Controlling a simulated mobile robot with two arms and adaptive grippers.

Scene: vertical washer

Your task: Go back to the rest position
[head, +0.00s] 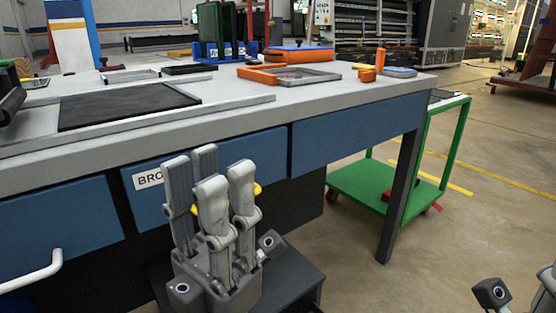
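My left gripper (209,168) stands in the lower middle of the head view with its grey fingers pointing up. The fingers are upright and spread apart, with nothing seen between them. It is in front of the workbench's blue drawer fronts (75,215) and hides part of a label reading "BRO" (148,179). A part of my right gripper (492,293) shows at the bottom right corner. Its fingers are cut off by the frame. No washer can be made out.
The grey workbench top (240,88) carries a black mat (125,105), an orange-edged tray (290,75) and an orange case (295,54). A yellow piece (257,189) shows behind my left gripper. A green cart (385,185) stands right of the bench.

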